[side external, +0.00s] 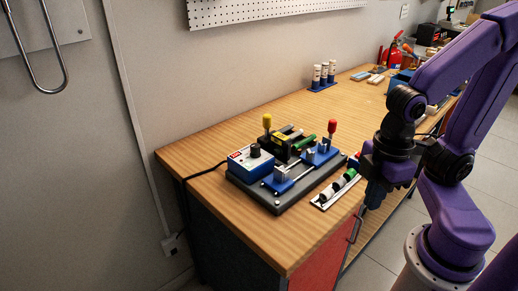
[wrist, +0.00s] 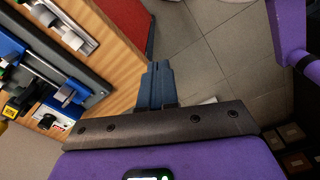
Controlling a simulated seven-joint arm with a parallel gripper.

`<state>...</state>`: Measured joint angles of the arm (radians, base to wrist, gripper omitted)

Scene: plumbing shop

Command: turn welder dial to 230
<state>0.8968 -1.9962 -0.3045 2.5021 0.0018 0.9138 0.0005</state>
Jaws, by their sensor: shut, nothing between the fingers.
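The welder (side external: 251,168) is a blue box with a white and red top panel, at the left end of a dark base plate on the wooden bench. Its black dial (side external: 255,150) stands on the top panel; the setting is too small to read. In the wrist view, part of the welder panel (wrist: 64,122) and a dark round knob, probably the dial (wrist: 47,120), show at the lower left. My gripper (side external: 373,202) points down beyond the bench's front edge, right of and apart from the welder. In the wrist view its blue fingers (wrist: 158,72) are together and empty.
The base plate (side external: 281,207) also carries blue clamps, a yellow-topped handle (side external: 266,121) and a red-topped handle (side external: 331,125). A rack of fittings (side external: 338,188) lies in front. White-capped bottles (side external: 323,75) stand farther back.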

